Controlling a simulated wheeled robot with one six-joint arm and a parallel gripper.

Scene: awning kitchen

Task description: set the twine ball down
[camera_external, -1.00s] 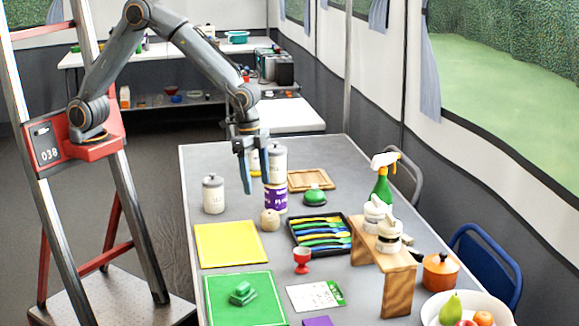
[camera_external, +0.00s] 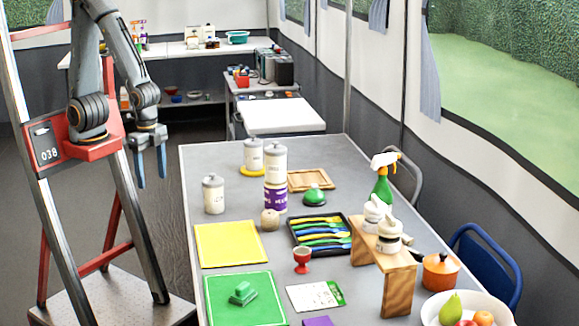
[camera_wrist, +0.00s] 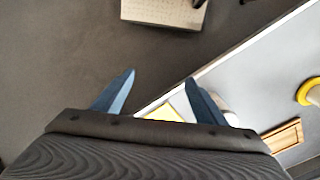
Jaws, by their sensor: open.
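The twine ball (camera_external: 270,219) is a small tan ball resting on the grey table (camera_external: 222,292), right of the yellow mat and in front of the purple can. My gripper (camera_external: 151,168) hangs left of the table's left edge, well apart from the ball. Its blue fingers are apart with nothing between them. In the wrist view my gripper (camera_wrist: 158,84) also shows open and empty, over the floor and the table edge. I cannot make out the twine ball in the wrist view.
A yellow mat (camera_external: 233,244) and a green mat (camera_external: 216,312) lie at the table's left. A white canister (camera_external: 213,195) stands behind the ball. A purple can (camera_external: 275,198) has a canister on top. A cutlery tray (camera_external: 345,246) sits to the right.

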